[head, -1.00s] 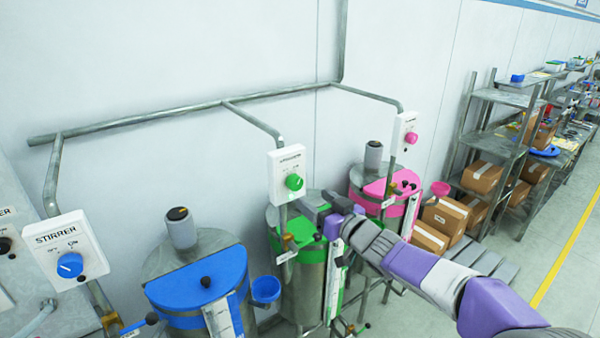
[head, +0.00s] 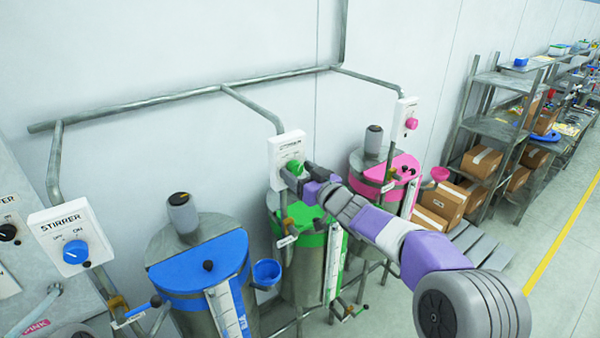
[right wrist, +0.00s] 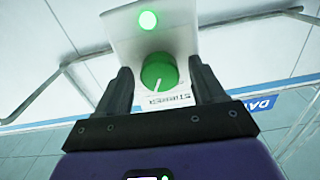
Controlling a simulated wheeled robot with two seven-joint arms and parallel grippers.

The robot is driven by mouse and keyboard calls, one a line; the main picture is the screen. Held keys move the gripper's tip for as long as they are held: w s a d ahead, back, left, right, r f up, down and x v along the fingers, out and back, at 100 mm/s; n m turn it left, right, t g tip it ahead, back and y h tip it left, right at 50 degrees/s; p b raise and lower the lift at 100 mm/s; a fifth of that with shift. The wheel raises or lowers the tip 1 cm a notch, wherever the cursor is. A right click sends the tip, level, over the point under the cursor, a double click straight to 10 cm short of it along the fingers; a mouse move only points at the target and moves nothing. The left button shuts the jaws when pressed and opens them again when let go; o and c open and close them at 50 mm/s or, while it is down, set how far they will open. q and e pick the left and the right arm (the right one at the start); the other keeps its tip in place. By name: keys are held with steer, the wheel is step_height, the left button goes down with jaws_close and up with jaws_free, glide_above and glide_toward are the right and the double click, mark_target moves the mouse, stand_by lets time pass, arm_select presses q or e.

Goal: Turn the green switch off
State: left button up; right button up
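The green switch is a round green knob (head: 295,167) on a white stirrer box (head: 283,150) above the green-lidded drum (head: 312,222). In the right wrist view the green knob (right wrist: 159,72) lies between and just beyond the two dark fingers, with a green lamp (right wrist: 148,20) lit on the same box. My right gripper (head: 297,176) is at the knob; its fingers (right wrist: 160,85) are apart, one on each side, with gaps showing between them and the knob. My left gripper is not in view.
A blue-lidded drum (head: 200,270) and blue stirrer knob (head: 76,252) stand to the left. A pink-lidded drum (head: 400,166) and pink knob (head: 411,123) stand to the right. Grey pipes run along the wall. Shelves (head: 500,125) with cardboard boxes stand at the right.

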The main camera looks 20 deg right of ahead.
steer(key=c, duration=1)
steer(key=shift+o, duration=0.2)
steer(key=shift+f+n+b, duration=0.1)
steer(key=shift+n+b, duration=0.75)
steer(key=shift+n, duration=0.25)
steer(key=n+b, duration=0.1)
steer(key=n, duration=0.2)
steer(key=shift+d+n+b, duration=0.1)
steer(key=shift+n+b, duration=0.3)
steer(key=n+b, duration=0.1)
steer(key=n, duration=0.2)
steer(key=shift+n+b, duration=0.65)
steer(key=shift+n, duration=0.75)
